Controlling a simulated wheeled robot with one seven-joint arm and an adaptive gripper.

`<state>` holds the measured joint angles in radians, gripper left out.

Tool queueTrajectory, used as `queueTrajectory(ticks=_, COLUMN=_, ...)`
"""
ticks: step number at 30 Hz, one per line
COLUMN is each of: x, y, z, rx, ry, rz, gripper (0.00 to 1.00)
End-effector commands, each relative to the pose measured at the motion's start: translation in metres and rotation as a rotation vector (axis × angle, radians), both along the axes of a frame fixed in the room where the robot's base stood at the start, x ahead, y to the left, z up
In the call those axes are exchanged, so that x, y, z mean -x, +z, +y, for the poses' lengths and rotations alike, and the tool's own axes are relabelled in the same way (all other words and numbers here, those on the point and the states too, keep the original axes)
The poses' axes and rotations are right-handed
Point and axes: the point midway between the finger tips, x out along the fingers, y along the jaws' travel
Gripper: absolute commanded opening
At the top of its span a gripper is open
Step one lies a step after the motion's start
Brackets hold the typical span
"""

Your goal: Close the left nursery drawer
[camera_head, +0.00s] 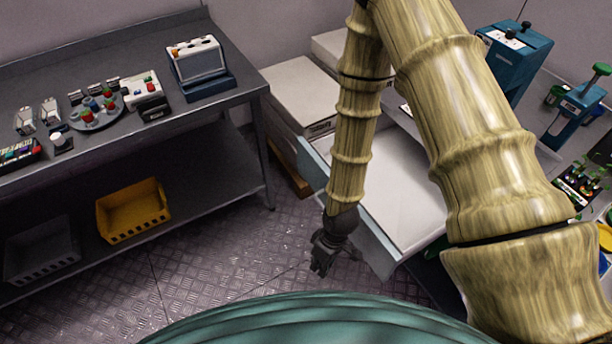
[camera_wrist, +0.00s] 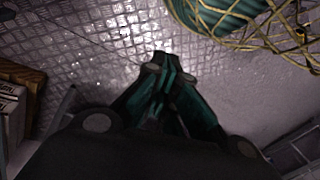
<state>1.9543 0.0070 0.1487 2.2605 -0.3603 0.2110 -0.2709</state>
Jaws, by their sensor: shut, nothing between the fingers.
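A pulled-out drawer (camera_head: 312,163) with a pale blue-grey front and a white, bare inside stands open in the head view, right of centre. My arm crosses in front of it and hides part of its front and its rear. My gripper (camera_head: 319,268) hangs low over the floor, just outside the drawer's front, on the side away from the cabinet. I cannot tell whether it touches the front. In the wrist view my gripper (camera_wrist: 161,66) points at the floor with its fingers together and nothing between them.
A dark workbench (camera_head: 190,120) with instruments stands at the left; a yellow bin (camera_head: 132,210) and a grey bin (camera_head: 42,250) are on its lower shelf. White boxes (camera_head: 300,95) stand behind the drawer. Patterned floor (camera_head: 225,255) is clear between bench and drawer.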

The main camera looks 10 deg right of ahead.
Motion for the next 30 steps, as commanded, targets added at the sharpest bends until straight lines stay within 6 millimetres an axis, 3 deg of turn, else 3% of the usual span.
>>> queueTrajectory(ticks=1, x=-0.026, y=0.009, z=0.013, rx=-0.011, ry=0.123, rz=-0.022, gripper=0.0)
queueTrajectory(ticks=6, x=-0.098, y=0.053, z=0.043, rx=0.025, ry=0.564, rz=-0.076, gripper=0.0)
queueTrajectory(ticks=12, x=-0.181, y=0.121, z=0.058, rx=0.179, ry=0.992, rz=-0.136, gripper=0.0)
queueTrajectory(ticks=15, x=-0.211, y=0.151, z=0.06, rx=0.262, ry=1.128, rz=-0.151, gripper=0.0)
queueTrajectory(ticks=18, x=-0.23, y=0.172, z=0.06, rx=0.321, ry=1.209, rz=-0.158, gripper=0.0)
queueTrajectory(ticks=22, x=-0.241, y=0.184, z=0.061, rx=0.358, ry=1.256, rz=-0.16, gripper=0.0)
queueTrajectory(ticks=30, x=-0.243, y=0.161, z=0.054, rx=0.361, ry=1.26, rz=-0.156, gripper=0.0)
